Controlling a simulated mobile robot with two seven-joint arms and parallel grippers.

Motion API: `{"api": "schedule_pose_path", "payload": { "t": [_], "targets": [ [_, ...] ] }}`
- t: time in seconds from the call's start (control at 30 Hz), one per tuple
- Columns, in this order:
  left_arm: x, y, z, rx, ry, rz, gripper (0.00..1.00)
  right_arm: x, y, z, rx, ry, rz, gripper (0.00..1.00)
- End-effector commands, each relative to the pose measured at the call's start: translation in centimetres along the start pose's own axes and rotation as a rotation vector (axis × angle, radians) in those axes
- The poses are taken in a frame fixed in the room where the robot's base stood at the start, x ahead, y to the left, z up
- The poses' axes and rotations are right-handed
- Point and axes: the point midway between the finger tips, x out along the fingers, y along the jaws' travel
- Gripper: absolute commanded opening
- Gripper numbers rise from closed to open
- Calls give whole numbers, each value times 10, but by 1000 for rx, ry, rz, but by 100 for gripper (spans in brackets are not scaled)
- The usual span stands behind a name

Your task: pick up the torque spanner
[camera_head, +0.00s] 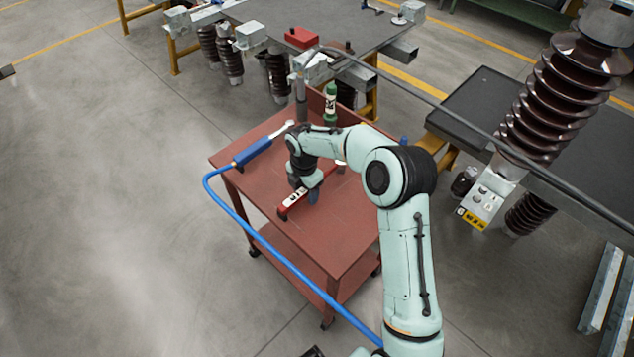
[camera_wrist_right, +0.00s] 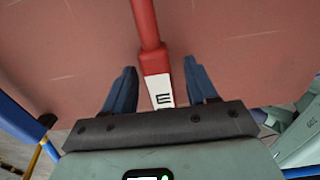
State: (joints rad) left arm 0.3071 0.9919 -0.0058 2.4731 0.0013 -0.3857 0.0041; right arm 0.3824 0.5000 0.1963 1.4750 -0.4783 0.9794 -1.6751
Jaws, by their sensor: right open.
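A red bar-shaped tool with a white lettered label, apparently the torque spanner (camera_head: 292,202), lies on the top of the red-brown cart (camera_head: 345,235). My right gripper (camera_head: 312,194) points down over its middle. In the right wrist view the spanner (camera_wrist_right: 146,25) runs between the two blue fingers of my right gripper (camera_wrist_right: 160,72), its labelled part nearer the palm. The fingers are open, with a gap on both sides. My arm hides part of the spanner in the head view. My left gripper is out of view.
A blue-handled tool (camera_head: 252,151) with a silver end lies at the cart's left edge, and a blue hose (camera_head: 270,250) runs past the cart's left side. A green bottle-like item (camera_head: 330,103) stands at the back. The cart's front top is clear. Benches with brown insulators (camera_head: 560,95) stand behind and right.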

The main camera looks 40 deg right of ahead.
Motion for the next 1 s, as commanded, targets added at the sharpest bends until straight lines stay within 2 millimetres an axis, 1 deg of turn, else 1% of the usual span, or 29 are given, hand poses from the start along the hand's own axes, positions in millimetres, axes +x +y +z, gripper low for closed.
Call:
{"api": "schedule_pose_path", "payload": {
  "t": [0.13, 0.17, 0.2, 0.27, 0.3, 0.33, 0.6, 0.67, 0.73, 0.87, 0.97, 1.0],
  "targets": [
    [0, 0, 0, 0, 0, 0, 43, 0, 0, 0, 0, 0, 0, 57],
    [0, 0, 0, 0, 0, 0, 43, 0, 0, 0, 0, 0, 0, 51],
    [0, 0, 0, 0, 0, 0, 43, 0, 0, 0, 0, 0, 0, 38],
    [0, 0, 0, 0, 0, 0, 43, -1, 0, 0, 0, 0, 0, 18],
    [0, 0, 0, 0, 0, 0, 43, -1, 0, 0, 0, 0, 1, 5],
    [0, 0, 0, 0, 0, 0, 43, -1, 0, 0, 0, 0, 1, 0],
    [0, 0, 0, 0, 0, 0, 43, -3, 1, 0, 0, -2, 4, 0],
    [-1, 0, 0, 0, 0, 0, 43, -6, 1, 0, 0, -2, 4, 0],
    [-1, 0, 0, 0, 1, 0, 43, -13, 2, 1, 0, -3, 7, 0],
    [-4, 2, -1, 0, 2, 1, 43, -36, 2, 0, 1, -3, 9, 0],
    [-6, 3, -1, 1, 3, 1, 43, -62, 2, 0, 0, -3, 10, 0],
    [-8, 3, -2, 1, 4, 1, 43, -73, 2, 0, 0, -4, 10, 0]
  ]
}}
